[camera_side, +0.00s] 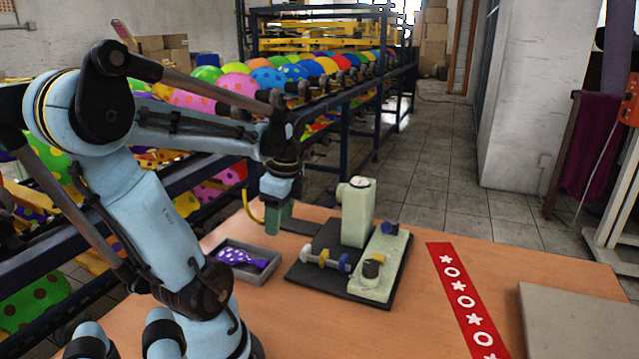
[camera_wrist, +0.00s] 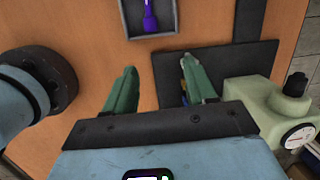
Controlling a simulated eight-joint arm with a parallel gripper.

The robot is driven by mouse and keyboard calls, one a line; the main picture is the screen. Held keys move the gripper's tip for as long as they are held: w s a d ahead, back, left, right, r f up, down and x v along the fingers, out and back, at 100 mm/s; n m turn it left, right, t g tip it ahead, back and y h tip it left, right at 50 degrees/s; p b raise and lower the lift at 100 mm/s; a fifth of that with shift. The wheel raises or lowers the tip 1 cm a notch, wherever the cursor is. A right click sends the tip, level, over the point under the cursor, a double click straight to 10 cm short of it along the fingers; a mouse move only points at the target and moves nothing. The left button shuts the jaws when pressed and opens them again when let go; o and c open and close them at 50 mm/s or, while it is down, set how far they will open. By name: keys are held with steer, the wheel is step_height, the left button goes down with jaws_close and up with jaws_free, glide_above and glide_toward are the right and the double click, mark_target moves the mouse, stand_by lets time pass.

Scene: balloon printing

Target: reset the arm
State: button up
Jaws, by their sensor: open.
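My gripper (camera_side: 273,218) hangs above the wooden table, just behind the tray and to the left of the printing machine. In the wrist view its two green fingers (camera_wrist: 157,88) are spread apart with nothing between them. A purple balloon with white spots (camera_side: 238,257) lies in a small grey tray (camera_side: 270,279); its purple neck (camera_wrist: 150,17) shows at the top of the wrist view. The printing machine (camera_side: 357,215) stands on a dark base plate (camera_side: 305,268). Its gauge (camera_wrist: 298,136) shows at the right of the wrist view.
A red strip with white stars and rings (camera_side: 463,300) lies on the table (camera_side: 410,325) right of the machine. A grey-beige board (camera_side: 580,325) lies at the front right. A blue rack (camera_side: 345,110) of colourful balloons stands behind the table. The table between machine and strip is clear.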

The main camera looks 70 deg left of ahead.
steer(key=w+d+n+t+h, duration=0.1)
steer(key=w+d+n+t, duration=0.3)
steer(key=d, duration=0.6)
steer(key=w+d+n+t+h, duration=0.1)
steer(key=w+d+n+t, duration=0.3)
steer(key=w+d, duration=0.3)
steer(key=d, duration=0.4)
steer(key=shift+w+r, duration=0.4)
steer(key=shift+o, duration=0.4)
steer(key=shift+a, duration=0.1)
